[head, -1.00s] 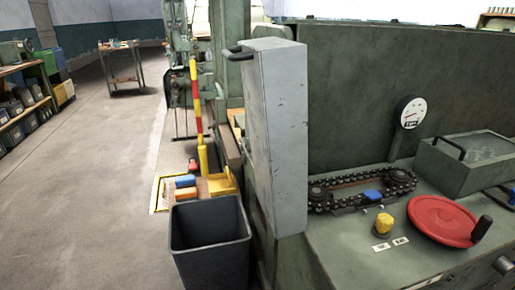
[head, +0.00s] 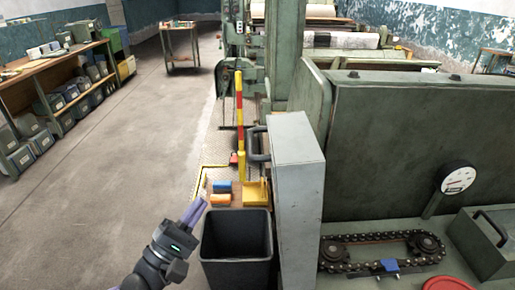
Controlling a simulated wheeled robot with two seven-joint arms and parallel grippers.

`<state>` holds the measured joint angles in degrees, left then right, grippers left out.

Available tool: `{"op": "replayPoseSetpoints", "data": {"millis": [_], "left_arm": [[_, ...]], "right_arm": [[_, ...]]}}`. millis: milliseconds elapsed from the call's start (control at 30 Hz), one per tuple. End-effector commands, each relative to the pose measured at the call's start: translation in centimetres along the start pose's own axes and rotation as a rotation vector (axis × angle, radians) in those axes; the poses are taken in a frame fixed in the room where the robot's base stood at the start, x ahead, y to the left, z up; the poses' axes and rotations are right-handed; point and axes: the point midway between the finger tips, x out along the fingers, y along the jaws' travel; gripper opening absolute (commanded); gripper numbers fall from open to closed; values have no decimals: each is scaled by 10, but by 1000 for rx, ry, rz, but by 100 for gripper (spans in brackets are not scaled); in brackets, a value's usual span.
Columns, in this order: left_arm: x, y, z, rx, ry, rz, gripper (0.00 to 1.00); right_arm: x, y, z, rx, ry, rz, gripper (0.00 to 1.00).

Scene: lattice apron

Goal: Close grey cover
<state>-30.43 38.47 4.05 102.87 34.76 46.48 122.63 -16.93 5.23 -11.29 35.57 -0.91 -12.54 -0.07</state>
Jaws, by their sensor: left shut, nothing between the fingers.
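The grey cover (head: 299,200) stands upright and open at the left end of the machine bench. Its black handle (head: 256,146) is on its left side, near the top. The chain and sprockets (head: 380,248) to the right of it lie exposed. My left gripper (head: 196,211) comes in from the bottom left, its purple fingers shut and empty. It is apart from the cover, to the left of it and lower in the picture than the handle, above the black bin's left edge. My right gripper is not in view.
An open black bin (head: 236,262) stands on the floor between my left gripper and the cover. Behind it are a red-and-yellow post (head: 239,120) and small coloured blocks (head: 221,187). A gauge (head: 458,178) and a handled box (head: 489,252) are at right. Floor at left is clear.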

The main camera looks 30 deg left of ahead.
Motion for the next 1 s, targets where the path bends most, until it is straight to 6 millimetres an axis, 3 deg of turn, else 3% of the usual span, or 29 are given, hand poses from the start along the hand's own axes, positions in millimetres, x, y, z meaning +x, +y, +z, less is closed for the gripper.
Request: {"op": "replayPoseSetpoints", "data": {"millis": [433,500,700,1000], "left_arm": [[93,-1,-1,6,0,2,0],[103,0,8,2,2,1,0],[118,-2,24,4,3,-2,0],[120,-3,27,7,3,-4,0]], "right_arm": [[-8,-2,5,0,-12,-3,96],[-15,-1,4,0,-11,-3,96],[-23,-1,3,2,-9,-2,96],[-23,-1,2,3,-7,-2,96]]}}
